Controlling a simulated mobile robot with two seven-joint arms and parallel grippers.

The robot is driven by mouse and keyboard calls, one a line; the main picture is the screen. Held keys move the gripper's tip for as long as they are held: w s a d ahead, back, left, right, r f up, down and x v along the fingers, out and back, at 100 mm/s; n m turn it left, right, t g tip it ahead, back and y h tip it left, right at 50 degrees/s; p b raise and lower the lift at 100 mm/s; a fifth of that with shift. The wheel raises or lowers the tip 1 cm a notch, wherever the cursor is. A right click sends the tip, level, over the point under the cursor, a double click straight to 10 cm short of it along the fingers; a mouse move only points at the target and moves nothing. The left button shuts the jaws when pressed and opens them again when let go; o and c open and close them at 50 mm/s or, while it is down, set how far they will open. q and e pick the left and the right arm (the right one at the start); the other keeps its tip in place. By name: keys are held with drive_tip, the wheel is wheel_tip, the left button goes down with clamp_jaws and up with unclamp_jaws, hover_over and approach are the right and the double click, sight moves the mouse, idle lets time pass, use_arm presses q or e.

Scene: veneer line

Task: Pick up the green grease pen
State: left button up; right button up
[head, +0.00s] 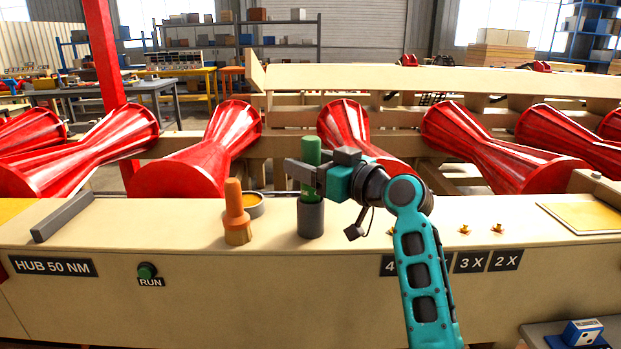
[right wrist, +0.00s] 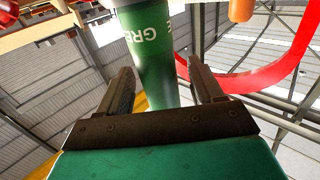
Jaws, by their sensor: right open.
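The green grease pen (head: 312,152) stands upright in a dark grey cup (head: 311,219) on the beige ledge. My right gripper (head: 303,176) is at the pen just above the cup, with its fingers level. In the right wrist view, the green pen (right wrist: 155,50) with white lettering shows between the two open fingers of my right gripper (right wrist: 163,88). A gap shows on the right finger's side, and the pen is closer to the left finger. I cannot tell whether it touches that finger. My left gripper is not in view.
An orange-handled brush (head: 235,208) and a round tin (head: 252,204) stand left of the cup. A grey bar (head: 62,217) lies at the ledge's left. Small brass fittings (head: 464,230) sit to the right. Red rollers (head: 190,155) lie behind the ledge.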

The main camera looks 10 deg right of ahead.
drive_tip(key=shift+w, duration=0.15)
clamp_jaws()
idle(0.5)
